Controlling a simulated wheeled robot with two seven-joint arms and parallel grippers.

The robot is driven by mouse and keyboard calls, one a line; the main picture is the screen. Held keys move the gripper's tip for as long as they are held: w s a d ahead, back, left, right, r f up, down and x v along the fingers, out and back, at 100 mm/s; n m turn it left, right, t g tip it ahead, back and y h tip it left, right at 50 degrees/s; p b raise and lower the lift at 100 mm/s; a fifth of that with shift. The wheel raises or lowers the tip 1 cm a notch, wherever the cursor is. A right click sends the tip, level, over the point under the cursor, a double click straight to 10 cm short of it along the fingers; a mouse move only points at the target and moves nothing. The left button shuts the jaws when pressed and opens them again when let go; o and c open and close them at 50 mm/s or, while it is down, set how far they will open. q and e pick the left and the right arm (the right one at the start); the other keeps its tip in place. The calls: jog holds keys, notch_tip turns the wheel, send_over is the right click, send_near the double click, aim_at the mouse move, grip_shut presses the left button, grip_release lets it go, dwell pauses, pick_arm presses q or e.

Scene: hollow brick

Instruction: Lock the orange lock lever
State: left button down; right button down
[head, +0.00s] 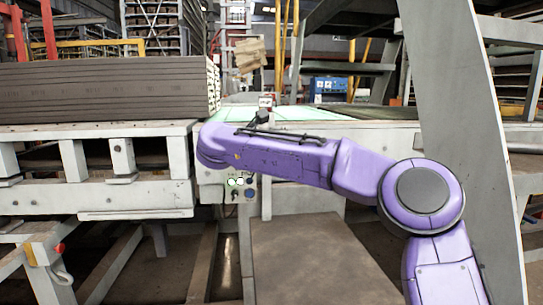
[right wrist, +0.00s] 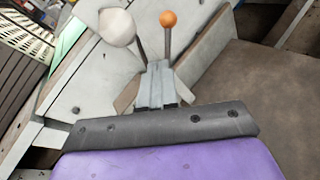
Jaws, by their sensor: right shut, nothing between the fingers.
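The orange lock lever (right wrist: 168,20) shows in the right wrist view as an orange ball on a thin dark rod, upper middle. A second lever with a larger white ball (right wrist: 117,27) stands just left of it. My right gripper (right wrist: 157,68) is shut and empty, its fingertips near the lower ends of the two rods. Whether it touches either rod I cannot tell. In the head view my purple right arm reaches in from the right, and I cannot make out the levers or the gripper fingers there. My left gripper is in neither view.
A stack of grey-brown boards (head: 110,88) lies on a pale metal frame (head: 90,195) at left. A small panel with lit buttons (head: 240,185) sits just below my arm. A slanted grey beam (head: 470,130) stands close at right. A brown flat surface (right wrist: 265,85) lies right of the levers.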

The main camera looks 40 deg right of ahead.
jog(key=v, duration=0.6)
jog(key=shift+s+r, duration=0.15)
jog(key=shift+r, duration=0.05)
jog(key=shift+d, duration=0.1)
